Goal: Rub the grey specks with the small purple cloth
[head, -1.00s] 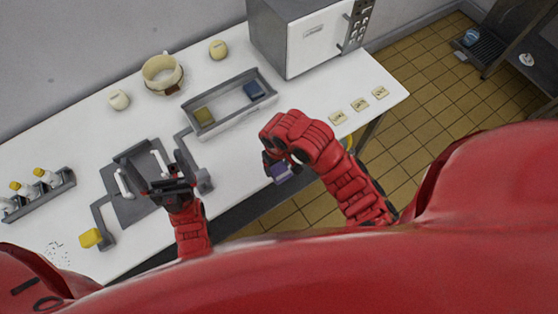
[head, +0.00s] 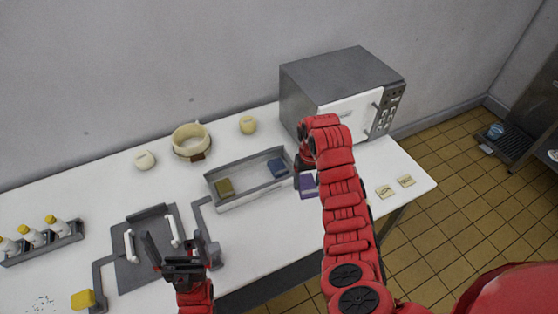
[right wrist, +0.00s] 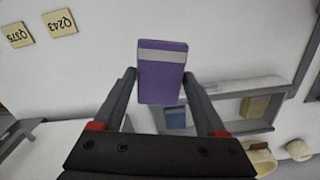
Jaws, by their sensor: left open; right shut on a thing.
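The small purple cloth (head: 308,186) is a block-like piece with a pale band across it. My right gripper (head: 303,170) is shut on it and holds it over the counter, right of the grey tray. In the right wrist view the cloth (right wrist: 162,82) sits between the two fingertips. The grey specks (head: 40,304) lie on the white counter at the lower left corner of the head view, partly near the frame edge. They are far from the cloth. My left gripper (head: 178,252) is open and empty, in front of the grey plate with white handles.
The grey tray (head: 212,190) holds a yellow and a blue block. A microwave (head: 330,85) stands at the back right. A rack of bottles (head: 40,245) and a yellow block (head: 83,299) are near the specks. A beige pot (head: 191,141) stands at the back.

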